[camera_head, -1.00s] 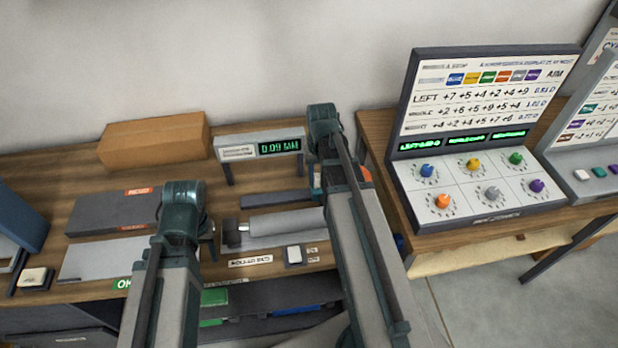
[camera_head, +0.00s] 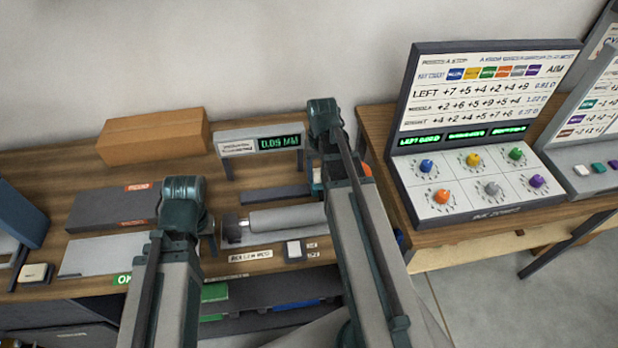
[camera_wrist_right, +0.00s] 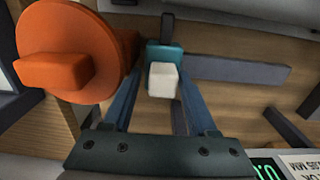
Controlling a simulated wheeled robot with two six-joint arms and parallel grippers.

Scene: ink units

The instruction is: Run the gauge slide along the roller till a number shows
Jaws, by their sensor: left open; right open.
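The grey roller (camera_head: 287,219) lies in its stand on the wooden bench. Its right end is hidden behind my right arm. In the right wrist view a teal block with a white knob (camera_wrist_right: 163,82), which looks like the gauge slide, sits between the fingers of my right gripper (camera_wrist_right: 163,100). That gripper is open, a finger on each side of the knob; I cannot tell if they touch it. The display (camera_head: 280,143) behind the roller is lit and seems to read 0.09 MM. My left gripper (camera_head: 183,210) is left of the roller, its fingers mostly hidden by its wrist.
A large orange knob (camera_wrist_right: 62,62) is close beside my right gripper. A white button (camera_head: 293,249) is in front of the roller. Grey plates (camera_head: 110,210) lie at the left, a cardboard box (camera_head: 153,139) at the back. A console with coloured knobs (camera_head: 480,185) stands on the right bench.

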